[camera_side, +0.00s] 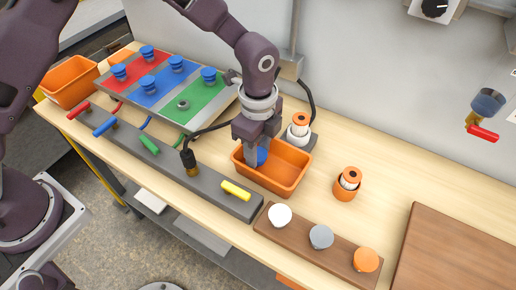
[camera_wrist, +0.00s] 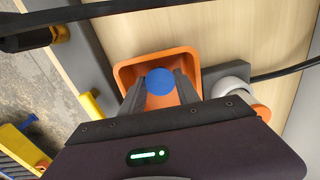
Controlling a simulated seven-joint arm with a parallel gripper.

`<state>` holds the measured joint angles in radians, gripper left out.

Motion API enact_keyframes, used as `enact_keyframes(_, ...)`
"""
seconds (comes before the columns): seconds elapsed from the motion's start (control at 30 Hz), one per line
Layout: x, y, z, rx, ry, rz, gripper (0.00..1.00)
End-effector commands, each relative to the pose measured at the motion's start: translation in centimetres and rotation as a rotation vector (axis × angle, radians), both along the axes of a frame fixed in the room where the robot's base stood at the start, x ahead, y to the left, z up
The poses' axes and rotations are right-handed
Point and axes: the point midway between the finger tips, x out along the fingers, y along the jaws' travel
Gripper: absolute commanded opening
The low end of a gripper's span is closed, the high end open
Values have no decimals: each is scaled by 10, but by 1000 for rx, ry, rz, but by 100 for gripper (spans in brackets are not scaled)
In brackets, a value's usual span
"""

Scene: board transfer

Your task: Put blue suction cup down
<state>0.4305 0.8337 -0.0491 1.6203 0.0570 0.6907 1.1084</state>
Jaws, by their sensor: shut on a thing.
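The blue suction cup (camera_wrist: 160,81) shows as a round blue disc between the fingers of my gripper (camera_wrist: 160,88) in the wrist view. In the side view the cup (camera_side: 262,155) is partly hidden by my gripper (camera_side: 256,158), which is shut on it. The gripper points down with the cup over the orange bin (camera_side: 281,190), within its outline. The bin's rim also shows around the cup in the wrist view (camera_wrist: 124,70). I cannot tell whether the cup touches the bin's floor.
A board with red, blue and green panels (camera_side: 203,111) holds several blue cups at the left. An orange and white cylinder (camera_side: 299,130) stands behind the bin, another (camera_side: 347,184) to its right. A grey rail with a yellow handle (camera_side: 236,190) and a brown block with knobs (camera_side: 300,232) lie in front.

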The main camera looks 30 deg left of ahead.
Motion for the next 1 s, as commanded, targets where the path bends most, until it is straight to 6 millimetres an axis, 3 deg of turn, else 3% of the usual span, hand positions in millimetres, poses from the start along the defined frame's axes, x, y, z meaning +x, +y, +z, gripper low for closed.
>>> enact_keyframes(0.07, 0, 0, -2, 0, 1, 0, 0)
enact_keyframes(0.1, 0, 0, -3, 0, 1, 0, 40)
enact_keyframes(0.13, 0, 0, -3, 0, 0, 1, 46)
enact_keyframes(0.5, 1, 0, 5, -1, -2, 1, 47)
enact_keyframes(0.57, 1, -1, 16, -2, -4, 1, 47)
enact_keyframes(0.8, 2, -1, 82, -3, -5, 1, 47)
enact_keyframes(1.0, 1, 0, 115, -1, -2, 2, 47)
